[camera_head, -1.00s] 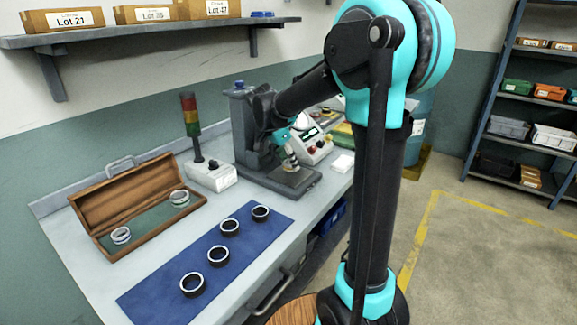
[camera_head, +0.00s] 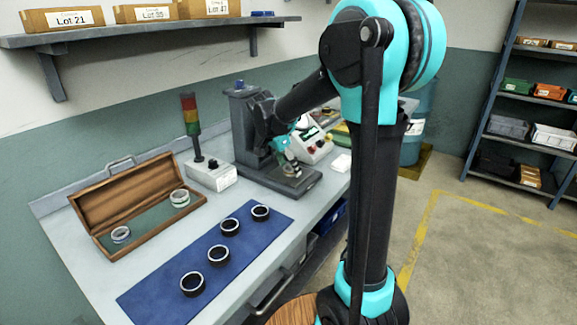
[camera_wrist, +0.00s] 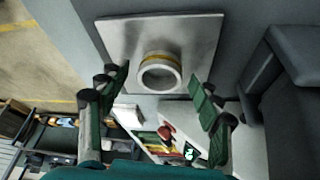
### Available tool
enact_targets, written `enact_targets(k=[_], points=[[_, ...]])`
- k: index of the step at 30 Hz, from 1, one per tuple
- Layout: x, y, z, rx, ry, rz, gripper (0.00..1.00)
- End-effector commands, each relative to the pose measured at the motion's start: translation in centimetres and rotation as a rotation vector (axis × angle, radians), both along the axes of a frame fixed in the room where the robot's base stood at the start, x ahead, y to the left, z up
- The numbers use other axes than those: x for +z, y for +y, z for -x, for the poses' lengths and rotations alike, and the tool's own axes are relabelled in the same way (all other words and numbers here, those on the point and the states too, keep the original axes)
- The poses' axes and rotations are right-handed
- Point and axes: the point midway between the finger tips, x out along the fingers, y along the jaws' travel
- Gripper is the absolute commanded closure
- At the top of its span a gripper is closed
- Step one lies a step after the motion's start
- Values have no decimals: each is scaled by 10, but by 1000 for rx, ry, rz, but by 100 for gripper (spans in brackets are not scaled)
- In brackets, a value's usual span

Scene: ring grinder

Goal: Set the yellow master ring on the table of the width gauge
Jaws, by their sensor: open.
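The yellow master ring (camera_wrist: 161,72), a pale metal ring with a yellow band, shows in the wrist view over the middle of the square metal table (camera_wrist: 113,38) of the width gauge. It appears to rest on this table. My gripper (camera_wrist: 160,80) is open, with one green-padded finger on each side of the ring and gaps between. In the head view, the grey width gauge (camera_head: 243,125) stands at the back of the bench, and my gripper (camera_head: 287,152) is low over its base. My wrist and arm partly hide the gauge there, and the ring is hard to make out.
A blue mat (camera_head: 150,293) holds several dark rings in front. An open wooden case (camera_head: 95,205) with two pale rings lies at left. A signal-light box (camera_head: 212,175) stands left of the gauge, and a control box (camera_head: 318,150) with knobs stands behind it.

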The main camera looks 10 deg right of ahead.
Motion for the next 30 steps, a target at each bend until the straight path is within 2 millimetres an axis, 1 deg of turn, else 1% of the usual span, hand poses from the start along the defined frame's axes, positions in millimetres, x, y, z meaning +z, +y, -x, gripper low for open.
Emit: enact_targets(k=[5,8,15,18,21,25,30], points=[[13,4,2,1,0,0,35],[29,10,6,2,0,0,35],[75,27,14,2,0,0,35],[91,32,18,1,0,0,35],[102,37,20,1,0,0,35],[111,40,21,1,0,0,35],[113,41,22,0,0,0,35]])
